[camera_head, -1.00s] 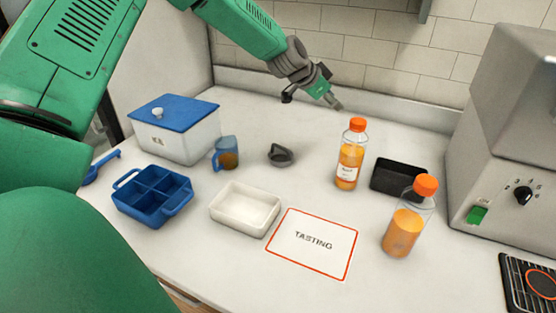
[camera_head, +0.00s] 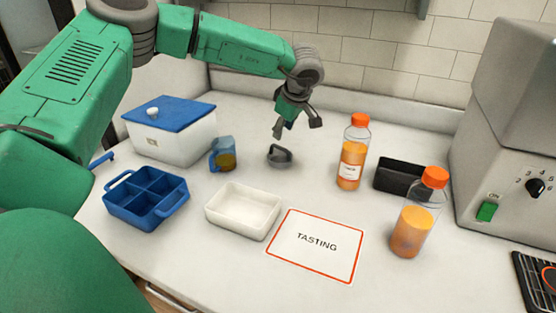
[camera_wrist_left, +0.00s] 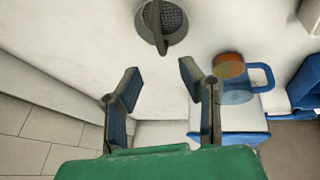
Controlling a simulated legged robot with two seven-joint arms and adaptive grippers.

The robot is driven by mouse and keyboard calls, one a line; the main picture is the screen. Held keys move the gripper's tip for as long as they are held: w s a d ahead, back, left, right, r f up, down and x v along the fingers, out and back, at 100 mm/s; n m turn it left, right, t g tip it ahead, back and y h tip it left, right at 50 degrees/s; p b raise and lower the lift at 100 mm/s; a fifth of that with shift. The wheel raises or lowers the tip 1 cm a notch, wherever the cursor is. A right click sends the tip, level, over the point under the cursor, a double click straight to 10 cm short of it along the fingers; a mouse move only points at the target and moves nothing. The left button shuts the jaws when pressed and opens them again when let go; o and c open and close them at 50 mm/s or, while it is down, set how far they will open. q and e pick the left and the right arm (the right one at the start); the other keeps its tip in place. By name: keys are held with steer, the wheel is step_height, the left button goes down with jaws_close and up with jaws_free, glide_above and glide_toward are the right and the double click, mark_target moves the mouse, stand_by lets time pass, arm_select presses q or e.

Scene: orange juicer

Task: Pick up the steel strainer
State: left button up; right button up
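My right gripper is not in any view.
A blue jug (camera_head: 222,156) with orange liquid stands left of the strainer. A juice bottle (camera_head: 352,155) stands to its right. A white tray (camera_head: 243,213), blue divided tray (camera_head: 147,199), lidded white box (camera_head: 170,135) and black tray (camera_head: 399,177) surround it. A TASTING card (camera_head: 314,246) lies in front.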

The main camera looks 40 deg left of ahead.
mark_target(278, 146)
arm_select(q)
steer(key=f, duration=0.3)
steer(key=shift+w+a, duration=0.15)
steer(key=shift+w, duration=0.2)
steer(key=b+x, duration=0.1)
steer(key=x, duration=0.2)
steer(key=a+x, duration=0.1)
steer(key=x, duration=0.2)
steer(key=shift+s+a+b, duration=0.15)
steer(key=shift+a+b, duration=0.1)
steer(key=shift+b, duration=0.1)
steer(key=shift+d, duration=0.1)
steer(key=shift+d+r, duration=0.25)
steer(key=shift+d, duration=0.1)
steer(key=shift+c, duration=0.3)
steer(key=c, duration=0.7)
jaws_close()
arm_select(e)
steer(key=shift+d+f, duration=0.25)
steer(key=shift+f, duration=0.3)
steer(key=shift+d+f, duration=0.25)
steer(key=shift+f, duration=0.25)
